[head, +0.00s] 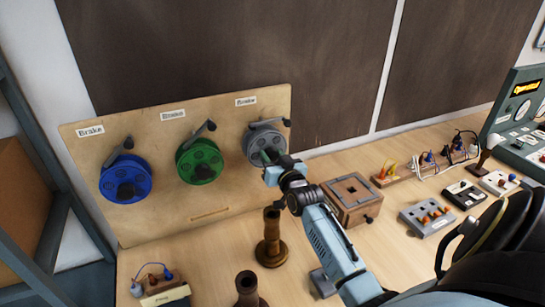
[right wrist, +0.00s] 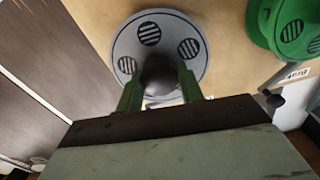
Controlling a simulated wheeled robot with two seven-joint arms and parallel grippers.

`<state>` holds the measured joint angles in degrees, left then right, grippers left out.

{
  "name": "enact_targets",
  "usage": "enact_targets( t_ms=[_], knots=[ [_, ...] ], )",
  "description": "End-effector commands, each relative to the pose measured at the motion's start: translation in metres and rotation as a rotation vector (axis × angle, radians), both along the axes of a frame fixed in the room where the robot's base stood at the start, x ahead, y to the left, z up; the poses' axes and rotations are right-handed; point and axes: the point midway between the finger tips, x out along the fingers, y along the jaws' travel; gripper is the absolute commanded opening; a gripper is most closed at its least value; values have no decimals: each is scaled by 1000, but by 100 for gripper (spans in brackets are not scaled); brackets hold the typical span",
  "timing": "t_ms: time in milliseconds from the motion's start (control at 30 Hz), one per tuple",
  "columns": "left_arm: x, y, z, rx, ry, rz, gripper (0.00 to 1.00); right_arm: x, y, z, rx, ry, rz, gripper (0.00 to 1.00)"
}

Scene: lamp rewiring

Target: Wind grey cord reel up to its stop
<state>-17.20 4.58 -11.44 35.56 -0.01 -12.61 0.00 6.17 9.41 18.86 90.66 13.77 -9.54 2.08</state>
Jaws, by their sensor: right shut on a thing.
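The grey cord reel (head: 257,140) is at the right end of an upright wooden board (head: 222,199). It also shows in the right wrist view (right wrist: 202,66) as a grey disc with striped round holes. My right gripper (head: 272,157) is at the reel's front face. In the right wrist view its green fingers (right wrist: 160,88) are shut on the reel's dark rounded crank knob (right wrist: 158,72). A grey brake lever (head: 268,122) sits above the reel, under a "Brake" label. The gripper hides the reel's lower right part. My left gripper is not in view.
A green reel (head: 203,152) and a blue reel (head: 122,172) hang to the left on the same board. A wooden box (head: 352,193), a brown spindle (head: 271,240) and small switch panels (head: 428,215) stand on the bench near my right arm.

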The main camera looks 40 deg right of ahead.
Motion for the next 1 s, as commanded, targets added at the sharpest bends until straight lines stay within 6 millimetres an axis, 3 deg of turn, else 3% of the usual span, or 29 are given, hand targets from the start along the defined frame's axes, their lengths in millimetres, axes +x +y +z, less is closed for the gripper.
enact_targets(
  t_ms=[500, 1000],
  knots=[
    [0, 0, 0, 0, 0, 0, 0, 0, 0, -2, 391, -122, 0, 14],
    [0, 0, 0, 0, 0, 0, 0, 0, 0, -2, 513, -160, 0, 14]
  ],
)
